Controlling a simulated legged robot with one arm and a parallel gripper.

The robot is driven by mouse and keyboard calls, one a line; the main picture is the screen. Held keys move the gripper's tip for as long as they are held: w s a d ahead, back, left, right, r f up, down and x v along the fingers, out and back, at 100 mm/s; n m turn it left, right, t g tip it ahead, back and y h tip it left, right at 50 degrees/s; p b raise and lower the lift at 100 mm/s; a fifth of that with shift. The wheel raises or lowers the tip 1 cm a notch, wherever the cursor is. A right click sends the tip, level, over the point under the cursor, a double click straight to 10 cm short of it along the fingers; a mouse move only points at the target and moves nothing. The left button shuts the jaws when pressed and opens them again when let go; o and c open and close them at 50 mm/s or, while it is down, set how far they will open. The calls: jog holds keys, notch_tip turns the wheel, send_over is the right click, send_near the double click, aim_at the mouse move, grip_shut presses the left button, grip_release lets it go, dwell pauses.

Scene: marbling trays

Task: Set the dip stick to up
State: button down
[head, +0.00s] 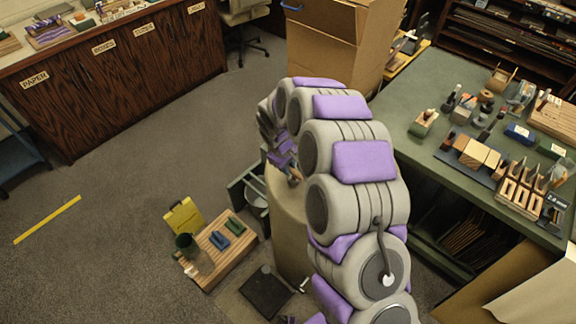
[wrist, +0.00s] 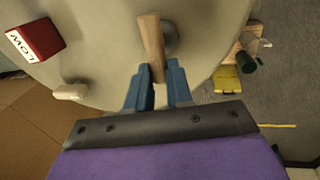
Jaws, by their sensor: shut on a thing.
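The dip stick (wrist: 150,38) is a pale wooden lever in the wrist view, beside a round grey pivot (wrist: 170,36) on the face of a large cream drum (wrist: 105,25). My gripper (wrist: 157,72) has its two blue fingers on either side of the lever's lower end and is shut on it. The stick runs nearly along the picture's vertical, leaning slightly. In the head view the cream drum (head: 292,240) stands behind my arm, which hides the stick and most of the drum's face.
A red block marked LOW (wrist: 35,42) and a small cream peg (wrist: 70,91) are on or near the drum face. A low wooden board (head: 222,254) with small items and a yellow case (head: 183,217) sit left of the drum. A green table (head: 430,165) is at right. Floor at left is mostly clear.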

jog(key=shift+s+d+f, duration=0.1)
jog(key=shift+s, duration=0.05)
notch_tip(320, 180, up, 39)
jog(key=p, duration=1.6)
jog(key=c, duration=1.4)
grip_release()
jog(key=shift+c, duration=0.2)
jog(key=shift+o, duration=1.4)
jog(key=shift+s+d, duration=0.2)
jog(key=shift+d, duration=0.15)
jog(key=shift+o, duration=0.7)
jog(key=shift+d, duration=0.1)
notch_tip(320, 180, up, 17)
jog(key=s+a+p, duration=0.1)
jog(key=s+a, duration=0.1)
